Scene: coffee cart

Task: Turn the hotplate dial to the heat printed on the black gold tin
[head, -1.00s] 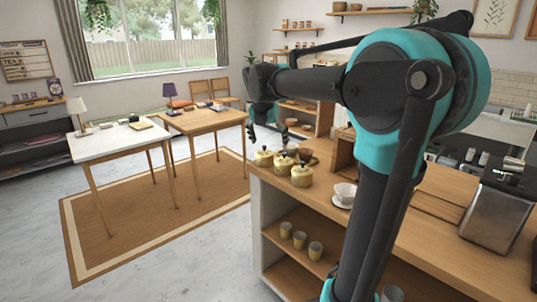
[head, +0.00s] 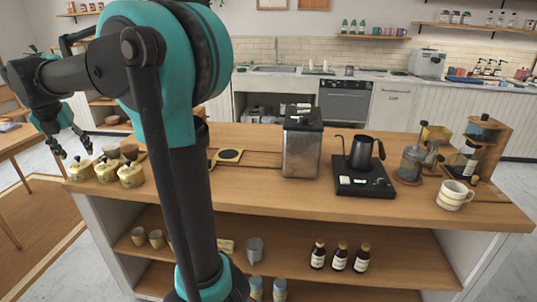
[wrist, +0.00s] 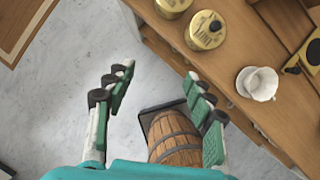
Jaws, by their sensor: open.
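The black hotplate (head: 350,188) stands on the wooden counter right of centre in the head view, with a black gooseneck kettle (head: 363,152) on it. I cannot tell whether any is the black gold tin, and no heat print is readable. My gripper (head: 72,150) is open and empty, near the tins; the wrist view shows its spread fingers (wrist: 158,85) over the floor beside the counter.
A metal container (head: 301,150) stands left of the hotplate. Glassware (head: 410,165) and a mug (head: 453,196) stand to its right. Dark bottles (head: 340,257) are on the shelf below. A wooden barrel (wrist: 176,138) is below my gripper. Bare counter lies in front of the hotplate.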

